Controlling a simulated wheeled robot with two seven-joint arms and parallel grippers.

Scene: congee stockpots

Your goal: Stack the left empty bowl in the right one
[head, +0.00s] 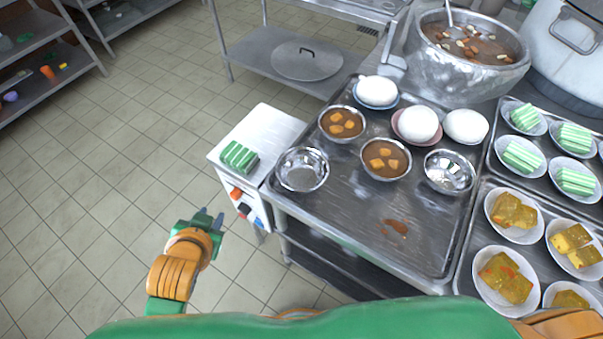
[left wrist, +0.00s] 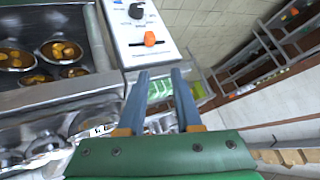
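The left empty bowl (head: 302,176), shiny steel, stands upright at the left front of the steel tray. The right empty bowl (head: 449,174), also steel, stands upright on the same tray farther right. A bowl of brown soup with orange chunks (head: 386,160) stands between them. My left gripper (head: 214,220) is off the counter, to the left of and nearer to me than the left bowl. Its two fingers are apart with nothing between them, as the left wrist view (left wrist: 160,73) also shows. My right gripper is not in view.
Another soup bowl (head: 342,124) stands behind the left bowl. White buns (head: 417,123) on plates are behind the right one. A white appliance with knobs (head: 236,201) and a green striped block (head: 239,157) adjoin the tray (head: 350,230). The tray's front is clear except for a brown spill.

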